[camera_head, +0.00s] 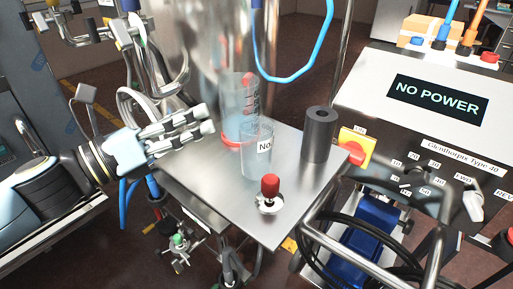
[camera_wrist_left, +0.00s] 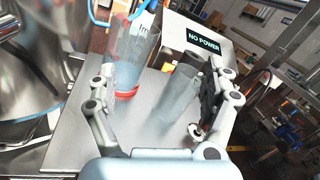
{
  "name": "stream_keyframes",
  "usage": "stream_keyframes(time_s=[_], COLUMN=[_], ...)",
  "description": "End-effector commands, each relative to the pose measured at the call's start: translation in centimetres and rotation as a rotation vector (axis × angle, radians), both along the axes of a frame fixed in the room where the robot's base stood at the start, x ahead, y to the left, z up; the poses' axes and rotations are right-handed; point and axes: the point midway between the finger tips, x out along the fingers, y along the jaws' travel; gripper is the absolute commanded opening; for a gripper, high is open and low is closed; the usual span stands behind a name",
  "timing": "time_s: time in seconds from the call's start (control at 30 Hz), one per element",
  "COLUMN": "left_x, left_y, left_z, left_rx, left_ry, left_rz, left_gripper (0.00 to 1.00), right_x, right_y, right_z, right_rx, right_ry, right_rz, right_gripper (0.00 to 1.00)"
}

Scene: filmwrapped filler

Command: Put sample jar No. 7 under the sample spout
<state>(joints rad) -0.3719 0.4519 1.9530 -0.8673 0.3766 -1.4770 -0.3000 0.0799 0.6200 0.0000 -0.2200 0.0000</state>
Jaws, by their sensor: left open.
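A clear jar (camera_head: 257,160) with a white label stands upright on a steel shelf (camera_head: 215,190). The label reads "No" and the rest of it is turned out of sight. My left gripper (camera_head: 208,129) is open and empty, to the left of the jar and apart from it in the head view. In the left wrist view the jar (camera_wrist_left: 178,100) shows beyond and between the spread fingers of my left gripper (camera_wrist_left: 165,75). I cannot make out the sample spout for certain in either view. My right gripper is not in view.
A clear graduated cylinder (camera_head: 232,122) with blue liquid and a red base stands behind the jar. A dark grey cylinder (camera_head: 320,130) stands right of it. A red knob (camera_head: 270,185) rises near the front edge. A "NO POWER" panel (camera_head: 437,98) is at the right.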

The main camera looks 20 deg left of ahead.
Motion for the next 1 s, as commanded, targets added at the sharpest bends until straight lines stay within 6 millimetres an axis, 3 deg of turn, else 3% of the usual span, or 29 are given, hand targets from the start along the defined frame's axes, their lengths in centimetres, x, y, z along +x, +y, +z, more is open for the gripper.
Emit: stream_keyframes(time_s=[0.1,0.27,1.0], left_x=[-1.5,-2.3,4.1], left_y=[-1.7,-2.8,-10.2], left_z=[-1.4,-2.3,-1.8], left_rx=[0.218,0.333,0.335], left_ry=[-0.109,-0.178,-0.181], left_rz=[-0.169,-0.271,-0.276], left_gripper=[0.84,0.84,0.84], right_x=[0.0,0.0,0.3], right_y=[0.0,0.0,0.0], right_z=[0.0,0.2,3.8], right_rx=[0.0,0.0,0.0], right_ry=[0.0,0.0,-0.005], right_rz=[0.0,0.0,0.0], right_gripper=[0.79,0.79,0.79])
